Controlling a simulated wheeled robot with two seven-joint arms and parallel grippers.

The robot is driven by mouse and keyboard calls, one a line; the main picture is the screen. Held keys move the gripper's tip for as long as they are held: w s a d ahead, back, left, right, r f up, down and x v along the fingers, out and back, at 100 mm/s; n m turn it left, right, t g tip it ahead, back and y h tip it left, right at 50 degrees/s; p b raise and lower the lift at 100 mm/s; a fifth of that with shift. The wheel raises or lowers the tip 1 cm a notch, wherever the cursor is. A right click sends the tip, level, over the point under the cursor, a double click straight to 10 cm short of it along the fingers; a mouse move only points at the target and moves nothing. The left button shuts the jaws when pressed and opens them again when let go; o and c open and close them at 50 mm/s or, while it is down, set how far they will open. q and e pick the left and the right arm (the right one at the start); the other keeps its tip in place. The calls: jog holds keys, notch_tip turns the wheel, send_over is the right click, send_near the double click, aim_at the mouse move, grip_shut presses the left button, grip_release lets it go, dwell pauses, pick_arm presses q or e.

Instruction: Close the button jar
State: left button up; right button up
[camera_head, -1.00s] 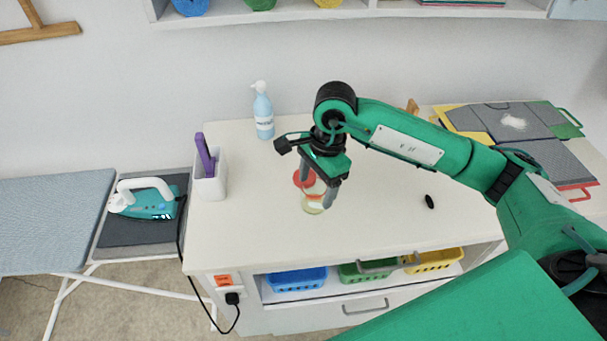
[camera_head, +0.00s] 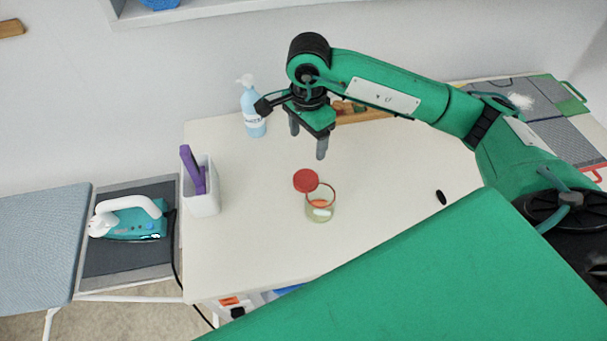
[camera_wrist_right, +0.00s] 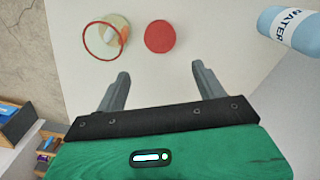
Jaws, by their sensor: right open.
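The button jar (camera_head: 320,208) stands on the white table, a clear jar with a red rim and a pale label. In the right wrist view the jar (camera_wrist_right: 106,38) and the flat red lid (camera_wrist_right: 160,36) lie side by side beyond the fingers. My right gripper (camera_head: 307,146) is open and empty, above and behind the lid, apart from both. It also shows in the right wrist view (camera_wrist_right: 160,84). My left gripper is not in view.
A blue-white water spray bottle (camera_head: 252,108) stands behind my right gripper. A white holder (camera_head: 201,192) with a purple tool stands at the table's left. A small black object (camera_head: 441,197) lies right of the jar. The table (camera_head: 262,225) is clear around the jar.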

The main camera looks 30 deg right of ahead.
jog(key=p, duration=0.2)
send_over(306, 178)
notch_tip(306, 178, down, 8)
jog(key=shift+f, duration=0.4)
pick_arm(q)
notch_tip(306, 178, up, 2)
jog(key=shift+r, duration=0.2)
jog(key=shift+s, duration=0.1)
